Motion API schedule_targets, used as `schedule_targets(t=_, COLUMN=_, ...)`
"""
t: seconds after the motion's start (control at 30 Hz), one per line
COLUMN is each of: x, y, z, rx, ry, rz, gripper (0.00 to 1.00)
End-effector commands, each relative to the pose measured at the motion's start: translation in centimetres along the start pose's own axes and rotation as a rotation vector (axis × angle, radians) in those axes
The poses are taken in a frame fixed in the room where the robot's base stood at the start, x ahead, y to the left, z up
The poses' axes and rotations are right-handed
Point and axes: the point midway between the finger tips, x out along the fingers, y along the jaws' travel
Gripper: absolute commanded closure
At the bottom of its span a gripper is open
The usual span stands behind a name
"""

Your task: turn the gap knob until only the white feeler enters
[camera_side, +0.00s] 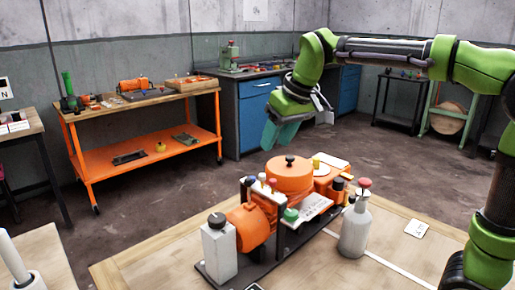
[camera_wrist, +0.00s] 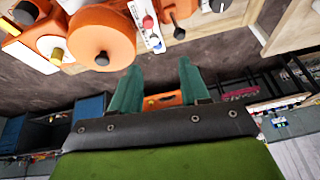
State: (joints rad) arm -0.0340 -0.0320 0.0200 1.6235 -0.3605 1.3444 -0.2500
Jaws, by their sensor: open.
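My gripper (camera_side: 283,132) hangs above and behind the orange machine in the side view, clear of it. In the wrist view its two teal fingers (camera_wrist: 158,74) are apart with nothing between them. The machine has a round orange drum (camera_side: 289,176) with a black knob (camera_side: 290,160) on top; that knob also shows in the wrist view (camera_wrist: 102,58). A green knob (camera_side: 290,214) sits at the front by a white label plate (camera_side: 313,208). Small blue, white and red-topped pieces (camera_side: 262,178) stand left of the drum, possibly the feelers. I cannot tell which knob sets the gap.
The wooden table (camera_side: 140,258) is mostly bare at left front. An orange cart (camera_side: 140,140) and blue cabinets (camera_side: 258,105) stand behind.

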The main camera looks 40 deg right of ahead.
Motion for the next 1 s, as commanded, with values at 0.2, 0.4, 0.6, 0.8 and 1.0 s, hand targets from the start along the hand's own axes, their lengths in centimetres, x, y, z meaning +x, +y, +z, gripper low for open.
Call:
schedule_targets(t=0.2, x=-2.5, y=0.1, z=-3.2, rx=-0.069, ry=0.002, rz=0.038, gripper=0.54)
schedule_targets(t=0.4, x=-1.4, y=0.3, z=-2.7, rx=-0.089, ry=-0.021, rz=0.039, gripper=0.54)
schedule_targets(t=0.6, x=2.5, y=0.4, z=-2.6, rx=-0.088, ry=-0.022, rz=0.04, gripper=0.54)
schedule_targets(t=0.8, x=7.0, y=0.6, z=-2.5, rx=-0.087, ry=-0.021, rz=0.039, gripper=0.54)
schedule_targets(t=1.0, x=11.0, y=0.8, z=-2.5, rx=-0.087, ry=-0.021, rz=0.038, gripper=0.54)
